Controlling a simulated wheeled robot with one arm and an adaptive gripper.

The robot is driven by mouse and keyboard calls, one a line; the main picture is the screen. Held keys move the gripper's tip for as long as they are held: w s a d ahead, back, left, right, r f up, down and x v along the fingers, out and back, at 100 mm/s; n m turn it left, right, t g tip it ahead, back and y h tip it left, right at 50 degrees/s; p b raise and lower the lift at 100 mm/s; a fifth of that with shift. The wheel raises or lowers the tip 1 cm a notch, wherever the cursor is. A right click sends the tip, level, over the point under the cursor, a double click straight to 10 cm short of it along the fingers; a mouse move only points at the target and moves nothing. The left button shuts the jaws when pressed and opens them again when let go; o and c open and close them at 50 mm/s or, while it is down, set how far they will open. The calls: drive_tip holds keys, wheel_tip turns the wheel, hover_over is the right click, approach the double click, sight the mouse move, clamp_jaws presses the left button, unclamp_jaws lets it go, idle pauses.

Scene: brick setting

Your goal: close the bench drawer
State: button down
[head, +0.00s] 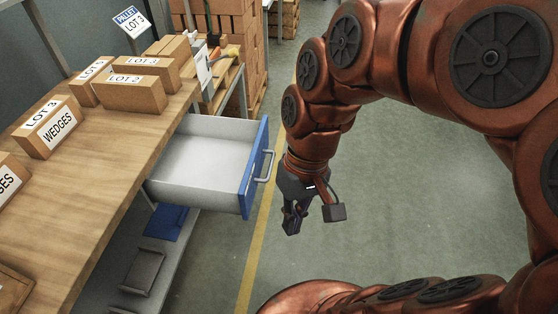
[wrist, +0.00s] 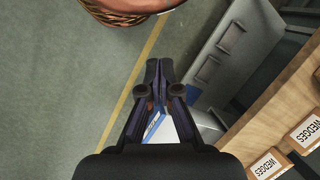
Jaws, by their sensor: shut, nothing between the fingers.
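The bench drawer (head: 205,160) stands pulled out from under the wooden bench top. It has a pale, empty inside, a blue front (head: 254,168) and a grey bar handle (head: 266,166). My gripper (head: 291,226) is shut and empty, pointing down, to the right of the drawer front and apart from it in the head view. In the wrist view my gripper (wrist: 156,66) is shut too, and part of a blue and white surface shows beneath the fingers; I cannot tell for sure what it is.
The bench top (head: 120,150) carries several labelled cartons, such as the WEDGES carton (head: 48,126). A lower shelf (head: 165,250) holds a blue item and a grey tray. Stacked boxes (head: 232,30) stand behind. The floor right of the yellow line (head: 255,245) is clear.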

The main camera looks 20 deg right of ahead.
drive_tip(key=w+d+f+m+t+y+b, duration=0.1)
drive_tip(key=w+f+y+b, duration=0.3)
drive_tip(key=w+b, duration=0.5)
drive_tip(key=w+d+f+t+y+b, duration=0.1)
drive_tip(key=w+f+y+b, duration=0.35)
drive_tip(key=w, duration=0.85)
drive_tip(key=w+d+f+m+t+y+b, duration=0.1)
drive_tip(key=w+d+f+m+t+b, duration=0.25)
drive_tip(key=w+d+f+b, duration=0.6)
drive_tip(key=d+f+m+t+y+b, duration=0.2)
drive_tip(key=d+f+t, duration=0.3)
drive_tip(key=d, duration=0.9)
drive_tip(key=f+b+x, duration=0.1)
drive_tip(key=b+x, duration=0.1)
drive_tip(key=x, duration=1.2)
drive_tip(key=shift+s+a+g, duration=0.1)
drive_tip(key=shift+a+g, duration=0.1)
drive_tip(key=shift+g, duration=0.05)
